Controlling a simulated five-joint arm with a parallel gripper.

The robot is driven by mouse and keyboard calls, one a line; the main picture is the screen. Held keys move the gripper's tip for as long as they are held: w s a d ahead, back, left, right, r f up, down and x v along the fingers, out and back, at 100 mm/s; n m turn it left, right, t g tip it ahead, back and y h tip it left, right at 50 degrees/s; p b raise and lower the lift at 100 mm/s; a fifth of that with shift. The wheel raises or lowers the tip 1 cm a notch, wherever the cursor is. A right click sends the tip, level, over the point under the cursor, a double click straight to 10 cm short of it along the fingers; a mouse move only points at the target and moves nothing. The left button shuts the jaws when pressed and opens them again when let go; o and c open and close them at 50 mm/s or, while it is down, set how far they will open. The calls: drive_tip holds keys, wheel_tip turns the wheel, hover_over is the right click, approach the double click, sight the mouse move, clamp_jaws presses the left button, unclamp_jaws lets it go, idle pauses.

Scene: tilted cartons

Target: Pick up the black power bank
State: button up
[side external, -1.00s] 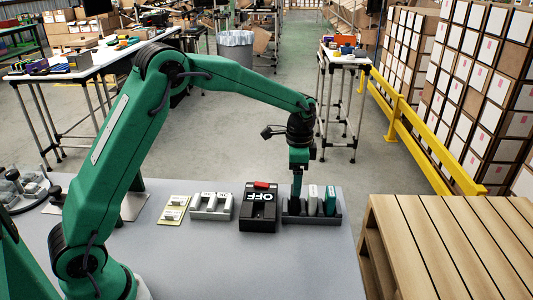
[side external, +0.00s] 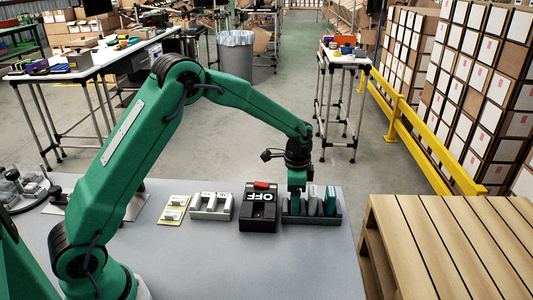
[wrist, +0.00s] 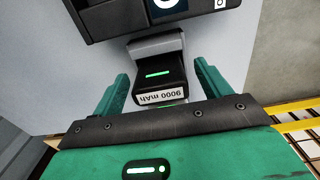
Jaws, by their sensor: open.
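The black power bank (wrist: 158,76) shows in the wrist view with a lit green strip and an end label reading 9000 mAh. My gripper (wrist: 161,68) is open, with one teal finger on each side of it and a visible gap to each finger. In the side view my gripper (side external: 297,192) points down at the left end of the grey rack (side external: 325,218). The power bank is mostly hidden there behind my gripper.
A black box marked OFF with a red switch (side external: 261,185) stands just left of the rack. A wooden pallet (side external: 450,240) lies to the right. The table front is clear.

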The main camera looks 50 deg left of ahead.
drive_tip(key=shift+f, duration=0.5)
drive_tip(key=shift+c, duration=0.5)
drive_tip(key=c, duration=0.9)
